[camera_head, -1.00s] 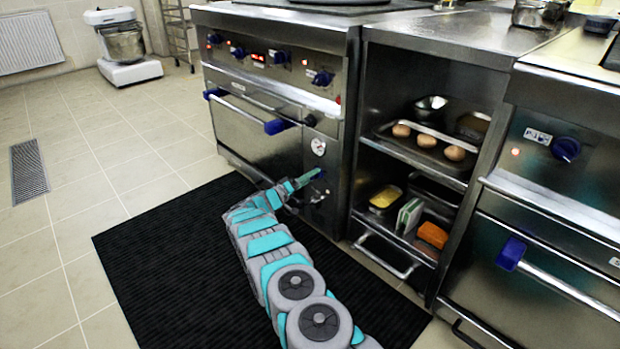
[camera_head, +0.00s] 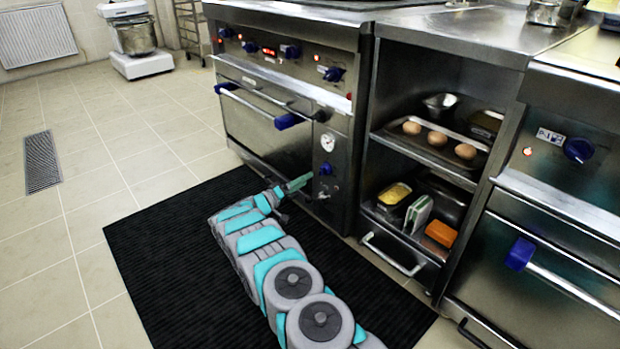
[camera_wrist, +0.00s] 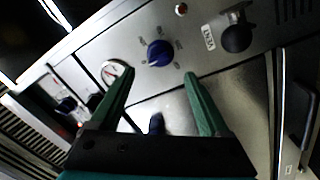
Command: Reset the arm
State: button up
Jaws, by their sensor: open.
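My gripper (camera_head: 299,183) is at the end of my grey and teal arm, low in front of the stove's right side panel. In the wrist view my gripper (camera_wrist: 160,82) has its two green fingers spread apart with nothing between them. A blue knob (camera_wrist: 160,53) on the steel panel shows beyond the fingertips, and a round gauge (camera_wrist: 115,72) is near the left finger. In the head view the knob (camera_head: 326,168) is just right of the fingertips and appears apart from them, with the gauge (camera_head: 328,142) above.
The stove (camera_head: 268,120) stands left of an open shelf unit (camera_head: 452,165) holding eggs, a metal bowl and several containers. Another oven with a blue-ended handle (camera_head: 519,254) stands at the right. A black mat (camera_head: 150,235) covers the floor under my arm.

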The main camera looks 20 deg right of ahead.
dwell(0.4)
jog(key=w+a+r+n+t+y+p, duration=0.15)
jog(key=w+a+r+t+y, duration=0.3)
jog(key=r, duration=0.45)
jog(key=w+a+r+n+t+y, duration=0.2)
jog(key=w+a+r+t+y, duration=0.15)
jog(key=w+a+r, duration=0.35)
jog(key=s+a+r+n+g+y+p, duration=0.1)
jog(key=s+a+r+n+y+p, duration=0.1)
jog(key=s+a+r+y, duration=0.85)
jog(key=s+a+g+y+p, duration=0.25)
jog(key=s+g, duration=0.45)
jog(key=s, duration=2.2)
jog(key=s+d+g+h, duration=0.1)
jog(key=s+d+g, duration=0.1)
jog(key=s, duration=0.9)
jog(key=s+d+f+m+g+h, duration=0.1)
jog(key=s+d+g, duration=0.2)
jog(key=s, duration=0.9)
jog(key=s+d+f+m+g+h, duration=0.1)
jog(key=s+d+g, duration=0.1)
jog(key=s, duration=1)
jog(key=shift+d+g+p, duration=0.3)
jog(key=shift+d+p, duration=0.1)
